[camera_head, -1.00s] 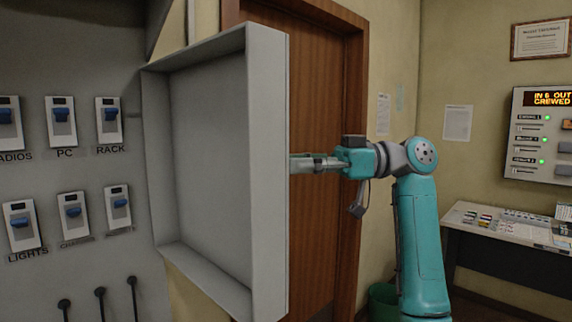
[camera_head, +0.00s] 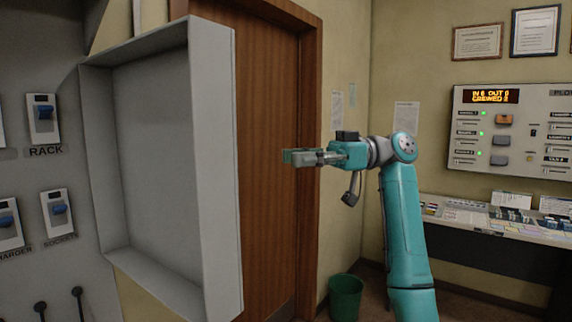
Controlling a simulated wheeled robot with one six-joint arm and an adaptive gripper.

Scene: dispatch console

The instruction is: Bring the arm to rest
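My gripper (camera_head: 291,157) is at the end of my teal arm, near the middle of the view. It points left, in front of the brown wooden door (camera_head: 268,130). It shows clear of the right edge of the open grey cabinet door (camera_head: 165,160), with a gap between them in the picture. Nothing shows in or touching the gripper. The fingers are small and seen from the side, so their opening cannot be made out.
At the left is a grey panel with blue switches, one labelled RACK (camera_head: 43,118). A green bin (camera_head: 345,297) stands on the floor by the door. At the right are a cluttered desk (camera_head: 500,232) and a wall panel (camera_head: 515,130) with a lit display.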

